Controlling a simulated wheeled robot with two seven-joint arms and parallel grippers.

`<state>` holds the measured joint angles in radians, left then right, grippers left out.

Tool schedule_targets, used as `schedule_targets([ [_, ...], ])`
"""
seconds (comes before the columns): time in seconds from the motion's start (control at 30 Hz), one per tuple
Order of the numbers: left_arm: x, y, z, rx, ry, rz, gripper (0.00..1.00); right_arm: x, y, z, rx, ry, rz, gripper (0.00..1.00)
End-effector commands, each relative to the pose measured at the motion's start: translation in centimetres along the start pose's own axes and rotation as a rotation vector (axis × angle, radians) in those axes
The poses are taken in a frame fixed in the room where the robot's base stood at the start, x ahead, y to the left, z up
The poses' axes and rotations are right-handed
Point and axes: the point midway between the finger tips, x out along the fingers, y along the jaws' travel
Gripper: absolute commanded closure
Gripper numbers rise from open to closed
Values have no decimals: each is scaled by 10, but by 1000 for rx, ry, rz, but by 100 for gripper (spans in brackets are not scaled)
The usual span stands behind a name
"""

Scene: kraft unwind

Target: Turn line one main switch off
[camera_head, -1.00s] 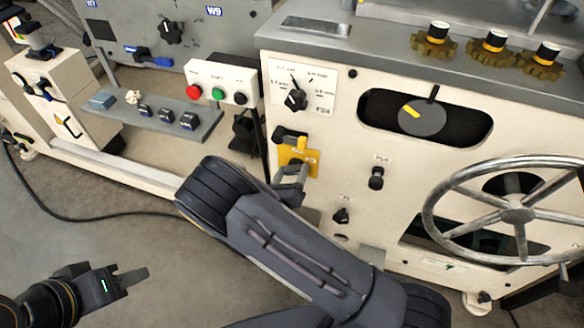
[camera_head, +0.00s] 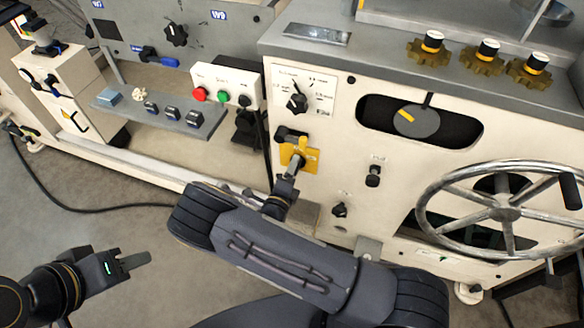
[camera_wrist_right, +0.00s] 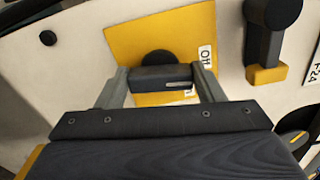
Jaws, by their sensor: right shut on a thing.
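The line one main switch appears to be the black handle (camera_wrist_right: 162,78) on a yellow plate (camera_wrist_right: 130,38), seen in the right wrist view. The plate also shows on the cream machine panel in the head view (camera_head: 311,160). My right gripper (camera_wrist_right: 162,86) has a finger on each side of the handle and is shut on it. A label beside the handle is partly readable, seemingly "OFF". In the head view my right gripper (camera_head: 292,169) covers much of the handle. My left gripper (camera_head: 128,260) is empty at the lower left, away from the panel; its finger gap is not clear.
A black lever with a yellow end (camera_wrist_right: 264,45) sits close beside the plate. Above is a rotary selector (camera_head: 297,102); to the right are a black knob (camera_head: 373,176) and large handwheel (camera_head: 505,213). A button box (camera_head: 222,88) stands left. Floor around my left gripper is clear.

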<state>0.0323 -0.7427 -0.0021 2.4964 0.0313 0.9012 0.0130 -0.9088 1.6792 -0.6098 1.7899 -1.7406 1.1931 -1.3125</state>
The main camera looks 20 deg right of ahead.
Motion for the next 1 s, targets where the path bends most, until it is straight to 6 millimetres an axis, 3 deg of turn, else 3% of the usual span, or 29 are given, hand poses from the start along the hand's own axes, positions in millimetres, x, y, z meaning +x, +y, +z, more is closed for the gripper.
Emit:
schedule_targets([
  [0.37,-5,2,-2,0,0,0,64,-1,2,0,-155,0,3,61],
  [0.9,-5,2,-2,0,0,0,64,-1,2,0,-181,-1,3,61],
  [0.93,-5,2,-2,0,0,0,64,-1,2,0,-181,-1,3,36],
  [1.0,-5,2,-2,0,0,0,64,-1,2,0,-180,-1,3,26],
])
